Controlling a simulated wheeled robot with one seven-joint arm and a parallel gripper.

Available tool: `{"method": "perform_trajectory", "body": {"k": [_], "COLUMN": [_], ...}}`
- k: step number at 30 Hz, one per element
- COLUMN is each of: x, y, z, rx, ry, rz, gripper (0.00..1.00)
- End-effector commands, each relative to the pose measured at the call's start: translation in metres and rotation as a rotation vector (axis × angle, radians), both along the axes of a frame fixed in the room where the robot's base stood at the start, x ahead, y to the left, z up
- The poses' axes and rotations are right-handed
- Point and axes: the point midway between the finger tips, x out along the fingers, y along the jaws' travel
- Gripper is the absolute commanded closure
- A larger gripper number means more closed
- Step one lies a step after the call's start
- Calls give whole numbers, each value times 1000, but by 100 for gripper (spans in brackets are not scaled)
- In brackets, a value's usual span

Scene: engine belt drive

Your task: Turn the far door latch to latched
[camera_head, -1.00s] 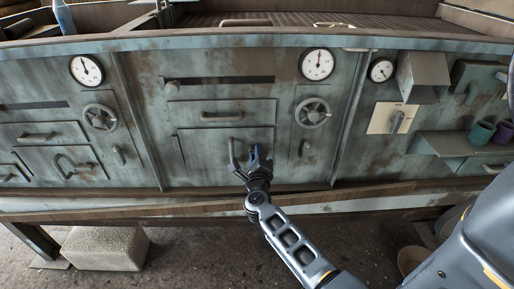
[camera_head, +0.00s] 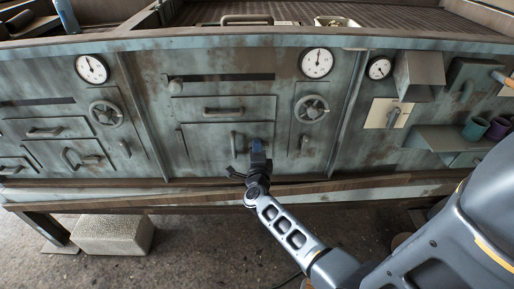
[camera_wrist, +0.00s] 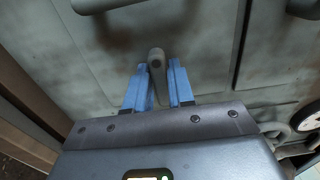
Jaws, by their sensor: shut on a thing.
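In the wrist view, a small grey latch lever (camera_wrist: 157,62) with a rounded end stands out from the blue-grey door. I take it for the far door latch. My gripper (camera_wrist: 161,75) has its blue fingers on both sides of the lever, shut on it. The lever's lower part is hidden between the fingers. In the head view, my gripper (camera_head: 256,157) is at the lower middle door (camera_head: 205,150), just right of its vertical handle (camera_head: 236,140). The fingers hide the latch there.
A drawer front with a handle (camera_head: 222,112) lies above the door. A handwheel (camera_head: 311,109) and a small lever (camera_head: 303,146) are to the right. Another handwheel (camera_head: 106,114) is at left. A wooden ledge (camera_head: 190,198) runs below the panel.

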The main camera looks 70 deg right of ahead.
Motion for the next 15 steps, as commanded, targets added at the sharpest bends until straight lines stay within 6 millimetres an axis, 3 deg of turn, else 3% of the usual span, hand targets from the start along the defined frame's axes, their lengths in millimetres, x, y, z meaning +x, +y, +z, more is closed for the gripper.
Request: {"method": "perform_trajectory", "body": {"k": [10,11,15], "x": [1,1,1], "y": [1,1,1], "z": [-1,-1,-1], "rx": [0,0,0], "ry": [2,2,2], "rz": [3,3,2], "gripper": [100,76,63]}}
